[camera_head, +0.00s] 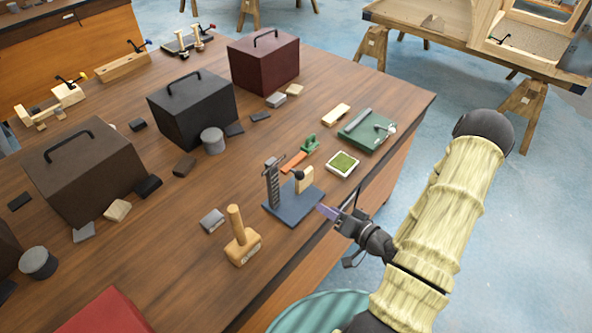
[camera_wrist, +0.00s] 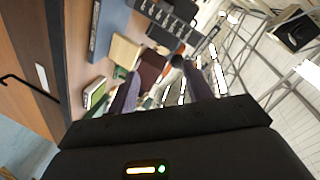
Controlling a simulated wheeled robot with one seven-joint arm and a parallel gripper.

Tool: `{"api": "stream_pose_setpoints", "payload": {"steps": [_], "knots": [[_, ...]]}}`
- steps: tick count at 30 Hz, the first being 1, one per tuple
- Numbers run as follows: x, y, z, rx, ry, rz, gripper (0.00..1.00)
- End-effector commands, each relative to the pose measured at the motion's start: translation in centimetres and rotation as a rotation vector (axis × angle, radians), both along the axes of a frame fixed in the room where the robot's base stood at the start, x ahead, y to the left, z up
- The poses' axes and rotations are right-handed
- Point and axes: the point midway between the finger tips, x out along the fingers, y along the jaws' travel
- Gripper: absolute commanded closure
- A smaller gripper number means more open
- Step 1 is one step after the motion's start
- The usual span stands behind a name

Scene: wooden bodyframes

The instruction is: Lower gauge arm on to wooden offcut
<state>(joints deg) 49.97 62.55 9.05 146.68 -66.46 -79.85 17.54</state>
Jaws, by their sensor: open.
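The gauge has a flat blue-grey base (camera_head: 290,209) and an upright dark notched post (camera_head: 273,188) on the bench near its front edge. The post also shows in the wrist view (camera_wrist: 165,16), at the top. A short dark arm reaches from the post toward a pale wooden offcut (camera_head: 304,181), which stands on the base and also shows in the wrist view (camera_wrist: 125,51). I cannot tell whether arm and offcut touch. My gripper (camera_head: 329,211) is at the base's right end, beyond the bench edge. Its purple fingers (camera_wrist: 158,80) are apart, with nothing seen held between them.
A wooden mallet (camera_head: 240,243) stands left of the gauge. A green-filled dish (camera_head: 342,164), orange-and-green tool (camera_head: 297,158) and green plate device (camera_head: 367,130) lie behind it. Dark toolboxes (camera_head: 192,107) stand farther back.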

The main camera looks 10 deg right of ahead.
Motion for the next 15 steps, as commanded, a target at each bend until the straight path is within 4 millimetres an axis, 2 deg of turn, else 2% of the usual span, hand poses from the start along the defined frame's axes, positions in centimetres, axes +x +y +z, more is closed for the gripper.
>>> {"api": "stream_pose_setpoints", "payload": {"steps": [3,6,15], "knots": [[-0.8,-0.6,1.2,0.153,-0.084,-0.061,0.5],[-1.1,-1.0,1.9,0.212,-0.124,-0.084,0.5],[-1.1,-1.0,2.1,0.221,-0.133,-0.087,0.5]]}}
